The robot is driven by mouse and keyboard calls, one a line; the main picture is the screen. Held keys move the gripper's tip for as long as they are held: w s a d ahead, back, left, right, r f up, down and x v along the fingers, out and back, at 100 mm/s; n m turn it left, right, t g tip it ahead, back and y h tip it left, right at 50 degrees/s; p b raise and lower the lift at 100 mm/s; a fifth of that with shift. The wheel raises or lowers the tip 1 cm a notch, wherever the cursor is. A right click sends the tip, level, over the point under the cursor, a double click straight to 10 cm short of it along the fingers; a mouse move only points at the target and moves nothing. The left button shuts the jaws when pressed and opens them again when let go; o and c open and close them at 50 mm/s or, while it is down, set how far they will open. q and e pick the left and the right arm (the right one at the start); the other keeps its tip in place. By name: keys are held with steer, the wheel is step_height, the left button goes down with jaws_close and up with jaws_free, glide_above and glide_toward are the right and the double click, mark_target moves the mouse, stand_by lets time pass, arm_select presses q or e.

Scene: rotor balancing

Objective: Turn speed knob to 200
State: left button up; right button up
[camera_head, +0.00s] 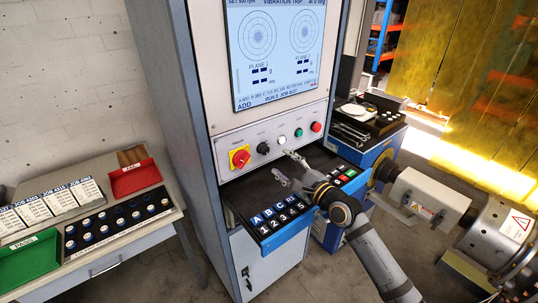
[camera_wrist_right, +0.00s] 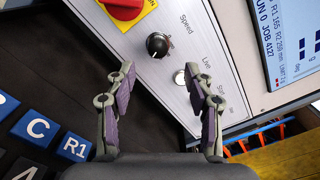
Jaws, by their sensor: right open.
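The black speed knob (camera_head: 263,148) sits on the pale control panel of the blue-grey cabinet, right of the red-and-yellow rotary switch (camera_head: 240,158). In the right wrist view the knob (camera_wrist_right: 158,45) lies under the word "Speed", with a white pointer mark that is too small to read. My right gripper (camera_head: 282,167) is just in front of the panel, below and right of the knob. In the wrist view its two fingers (camera_wrist_right: 165,85) are apart and empty, with the knob beyond them, not touched. My left gripper is not seen.
A white button (camera_head: 282,140), a green button (camera_head: 299,132) and a red button (camera_head: 316,127) continue right along the panel. Below is a dark shelf with a lettered keypad (camera_head: 270,222). A screen (camera_head: 277,45) is above. A side table with trays (camera_head: 135,177) stands left.

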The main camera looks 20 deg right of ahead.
mark_target(266, 151)
steer(key=x, duration=0.4)
steer(key=shift+w+a, duration=0.1)
steer(key=shift+w, duration=0.25)
steer(key=shift+x, duration=1.6)
steer(key=shift+f, duration=0.2)
steer(key=shift+c, duration=0.5)
jaws_close()
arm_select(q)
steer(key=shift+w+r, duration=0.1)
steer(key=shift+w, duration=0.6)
